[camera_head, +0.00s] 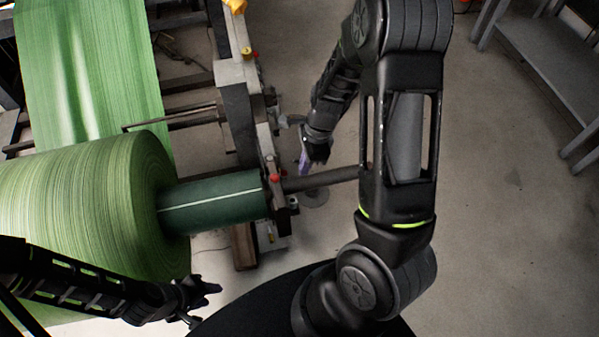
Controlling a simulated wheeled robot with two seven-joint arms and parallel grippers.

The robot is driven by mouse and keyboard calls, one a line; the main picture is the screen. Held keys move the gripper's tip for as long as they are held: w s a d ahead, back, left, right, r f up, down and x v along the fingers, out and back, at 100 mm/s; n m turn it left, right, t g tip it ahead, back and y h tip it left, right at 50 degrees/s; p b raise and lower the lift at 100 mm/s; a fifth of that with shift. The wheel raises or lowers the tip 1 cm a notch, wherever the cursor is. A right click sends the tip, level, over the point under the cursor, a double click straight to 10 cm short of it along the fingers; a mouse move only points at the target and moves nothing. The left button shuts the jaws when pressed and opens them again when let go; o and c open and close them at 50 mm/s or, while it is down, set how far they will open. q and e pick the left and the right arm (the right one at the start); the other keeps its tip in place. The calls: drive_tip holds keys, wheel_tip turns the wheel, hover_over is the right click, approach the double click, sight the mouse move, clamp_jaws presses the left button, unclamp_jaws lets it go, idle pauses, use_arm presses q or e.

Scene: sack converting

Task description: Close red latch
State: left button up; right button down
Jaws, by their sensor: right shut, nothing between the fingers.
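A small red latch part (274,177) shows on the machine's side frame, just above where the dark shaft (320,180) leaves the green core (213,203). Whether the latch is open or closed is too small to tell. My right gripper (305,164) points down just right of the red part, above the shaft and apart from the latch. Its fingers look closed and empty, with a purple patch near the tips. My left gripper (208,303) is at the bottom, below the roll, with its fingers spread and empty.
A large green roll (90,200) fills the left, with a green sheet (90,70) rising behind it. The machine's grey frame (240,110) carries yellow parts (247,52). A grey bench (550,60) stands at the upper right. The floor (510,230) at right is clear.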

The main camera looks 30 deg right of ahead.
drive_tip(key=v, duration=0.5)
drive_tip(key=shift+p, duration=0.4)
drive_tip(key=shift+f, duration=0.1)
